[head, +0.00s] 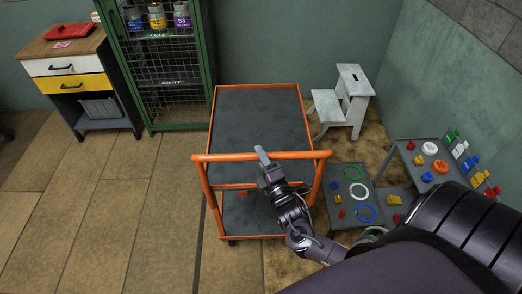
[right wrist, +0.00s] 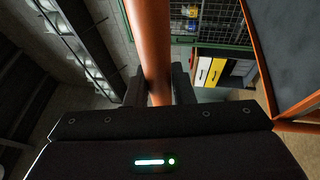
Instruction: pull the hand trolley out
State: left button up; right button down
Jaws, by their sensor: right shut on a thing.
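The hand trolley (head: 262,110) stands in the middle of the head view, with an orange frame and dark grey decks. Its orange push handle (head: 225,157) runs across the near side. My right gripper (head: 263,157) is at the middle of that handle. In the right wrist view the orange handle bar (right wrist: 149,45) passes between the two dark fingers of my right gripper (right wrist: 159,88), which are shut on it. The trolley is empty on its upper deck. My left gripper is not in view.
A green mesh cabinet (head: 207,65) is behind left, beside a drawer unit (head: 75,66). A white step stool (head: 345,104) stands behind right. Low grey stands with coloured rings and knobs (head: 352,172) are close on the right. The wooden floor (head: 110,215) at left is free.

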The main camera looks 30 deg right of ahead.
jog(key=shift+s+f, duration=0.1)
jog(key=shift+s, duration=0.05)
jog(key=c, duration=1.3)
grip_release()
jog(key=shift+o, duration=0.2)
jog(key=shift+s+a+f, duration=0.1)
jog(key=shift+s, duration=0.2)
jog(key=b+v, duration=0.2)
jog(key=v, duration=0.5)
